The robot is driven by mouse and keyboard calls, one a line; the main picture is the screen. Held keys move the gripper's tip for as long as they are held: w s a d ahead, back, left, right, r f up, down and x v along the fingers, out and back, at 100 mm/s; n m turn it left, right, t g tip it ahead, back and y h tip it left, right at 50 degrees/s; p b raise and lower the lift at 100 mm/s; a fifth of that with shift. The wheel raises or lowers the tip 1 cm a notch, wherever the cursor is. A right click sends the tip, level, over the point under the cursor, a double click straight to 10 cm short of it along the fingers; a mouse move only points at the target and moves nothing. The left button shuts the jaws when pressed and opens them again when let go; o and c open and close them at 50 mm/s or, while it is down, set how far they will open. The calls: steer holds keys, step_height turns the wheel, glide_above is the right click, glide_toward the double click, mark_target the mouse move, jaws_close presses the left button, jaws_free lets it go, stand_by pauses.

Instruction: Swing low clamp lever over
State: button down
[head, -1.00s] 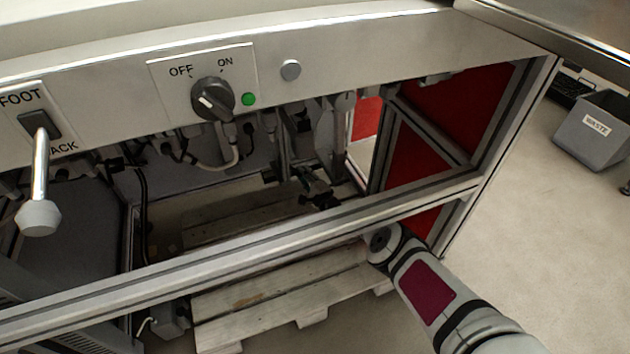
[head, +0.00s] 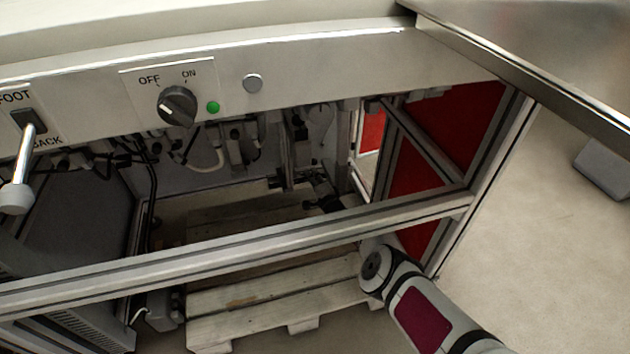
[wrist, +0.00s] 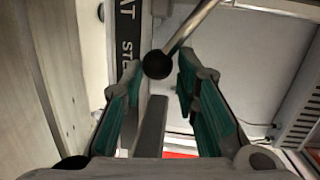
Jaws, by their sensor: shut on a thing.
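The low clamp lever is a metal rod (wrist: 190,28) ending in a black ball knob (wrist: 157,64) in the wrist view. My gripper (wrist: 160,70) has its green-padded fingers on either side of the knob, closed on it at the tips. The rod runs up and right from the knob. In the head view, my arm reaches under the bench's lower rail. A small dark shape below the bench there looks like my gripper (head: 330,203), partly hidden by the rail; the lever is too small to make out.
The bench's lower rail (head: 240,248) crosses in front of my arm. A wooden pallet (head: 280,300) lies below, and a red panel (head: 458,108) stands at right. The front panel carries an OFF/ON knob (head: 177,106) and a FOOT/BACK switch (head: 28,121). Open floor (head: 530,250) lies at right.

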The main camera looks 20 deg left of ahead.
steer(key=shift+s+a+r+p, duration=0.15)
steer(key=shift+s+r+p, duration=0.15)
steer(key=shift+p, duration=0.2)
steer(key=shift+w+r, duration=0.1)
steer(key=shift+r, duration=0.1)
steer(key=c, duration=1.3)
jaws_free()
steer(key=shift+a, duration=0.1)
steer(key=shift+c, duration=0.2)
steer(key=shift+w, duration=0.1)
steer(key=shift+d, duration=0.2)
